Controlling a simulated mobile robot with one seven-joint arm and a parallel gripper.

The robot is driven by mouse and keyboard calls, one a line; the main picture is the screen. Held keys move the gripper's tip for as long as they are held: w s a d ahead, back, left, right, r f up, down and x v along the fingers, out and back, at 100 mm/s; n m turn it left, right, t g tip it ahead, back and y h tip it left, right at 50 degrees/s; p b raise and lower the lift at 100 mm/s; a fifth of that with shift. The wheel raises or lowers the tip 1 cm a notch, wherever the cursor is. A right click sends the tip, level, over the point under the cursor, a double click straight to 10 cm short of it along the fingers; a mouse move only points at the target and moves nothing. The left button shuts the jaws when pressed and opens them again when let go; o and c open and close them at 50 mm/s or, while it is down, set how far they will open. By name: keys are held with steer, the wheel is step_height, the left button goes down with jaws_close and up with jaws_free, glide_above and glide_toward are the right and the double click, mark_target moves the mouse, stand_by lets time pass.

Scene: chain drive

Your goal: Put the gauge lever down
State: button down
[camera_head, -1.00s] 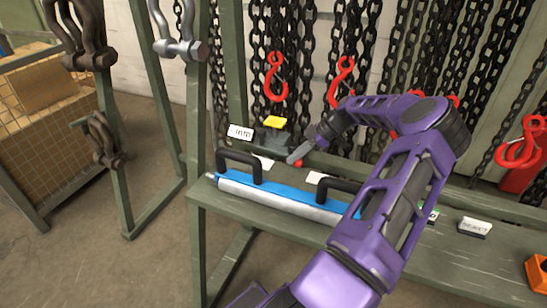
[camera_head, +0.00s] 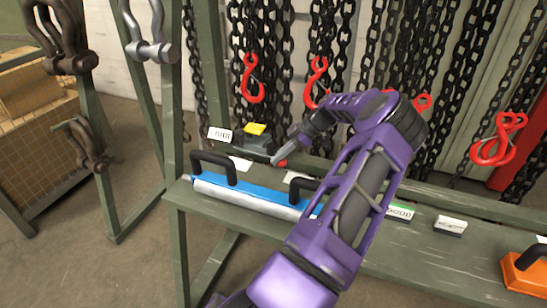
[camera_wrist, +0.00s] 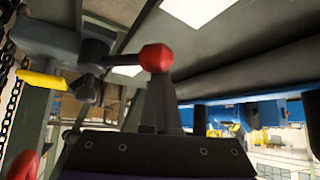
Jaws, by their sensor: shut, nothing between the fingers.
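The gauge (camera_head: 258,146), a dark grey block with a yellow top, stands on the bench at its back left. Its lever ends in a red knob (camera_head: 282,163), low at the block's right side. In the wrist view the knob (camera_wrist: 156,58) is at the end of a short dark rod (camera_wrist: 118,60) that runs to the gauge body (camera_wrist: 50,40). My gripper (camera_head: 275,158) is shut and empty, with its tips right at the knob. In the wrist view the fingertips (camera_wrist: 159,88) overlap the knob's edge; I cannot tell whether they touch.
A blue and silver bar with black handles (camera_head: 250,196) lies on the green bench (camera_head: 235,221) in front of the gauge. Red hooks (camera_head: 252,80) on black chains hang behind. Label cards (camera_head: 220,134) and an orange block (camera_head: 525,270) are also on the bench.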

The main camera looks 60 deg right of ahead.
steer(key=shift+s+d, duration=0.15)
steer(key=p+v, duration=0.1)
steer(key=v, duration=1)
steer(key=shift+s+r, duration=0.2)
steer(key=shift+r, duration=0.15)
steer(key=shift+d, duration=0.1)
